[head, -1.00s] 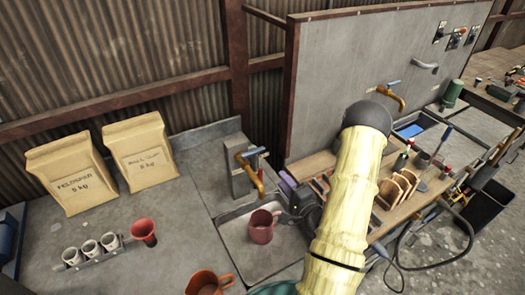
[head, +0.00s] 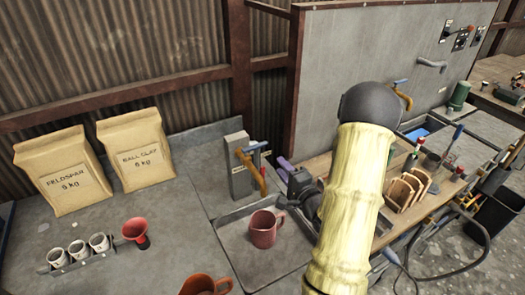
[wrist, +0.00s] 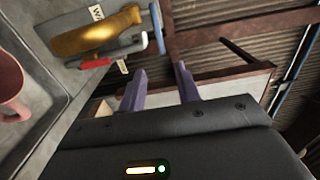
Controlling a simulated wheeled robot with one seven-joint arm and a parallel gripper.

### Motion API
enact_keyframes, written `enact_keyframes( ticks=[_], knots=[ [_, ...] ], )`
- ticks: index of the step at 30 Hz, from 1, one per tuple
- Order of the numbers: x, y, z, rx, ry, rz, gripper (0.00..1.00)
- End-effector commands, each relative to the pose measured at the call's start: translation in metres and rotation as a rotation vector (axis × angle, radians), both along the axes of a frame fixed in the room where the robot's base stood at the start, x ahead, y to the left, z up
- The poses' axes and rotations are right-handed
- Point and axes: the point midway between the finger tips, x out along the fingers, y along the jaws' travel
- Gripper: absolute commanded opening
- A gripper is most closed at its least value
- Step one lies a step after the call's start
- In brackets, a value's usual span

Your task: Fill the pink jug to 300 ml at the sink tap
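The pink jug (head: 264,230) stands upright in the grey sink basin (head: 236,243), below the brass tap spout (head: 251,171). No water stream shows, and its inside and fill level cannot be made out. The tap has a blue handle (head: 250,149) and a red one (head: 264,155). In the wrist view the spout (wrist: 93,36), red handle (wrist: 92,62), blue handle (wrist: 157,27) and part of the jug (wrist: 12,92) show at the left. My gripper (wrist: 160,75) has two purple fingers apart with nothing between them. In the head view it is right of the tap, apart from it.
A red funnel-like cup (head: 136,232) and a rack of small white cups (head: 76,254) stand left of the sink. An orange-brown mug (head: 205,286) is at the front. Two paper bags (head: 62,170) stand behind. A wooden bench with tools (head: 408,190) lies right.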

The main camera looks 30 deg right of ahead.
Motion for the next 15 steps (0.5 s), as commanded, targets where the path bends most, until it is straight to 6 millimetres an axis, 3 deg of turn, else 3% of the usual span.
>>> enact_keyframes(
  ticks=[15],
  knots=[
    [0.095,0.007,0.003,0.001,-0.002,0.009,0.33]
  ],
)
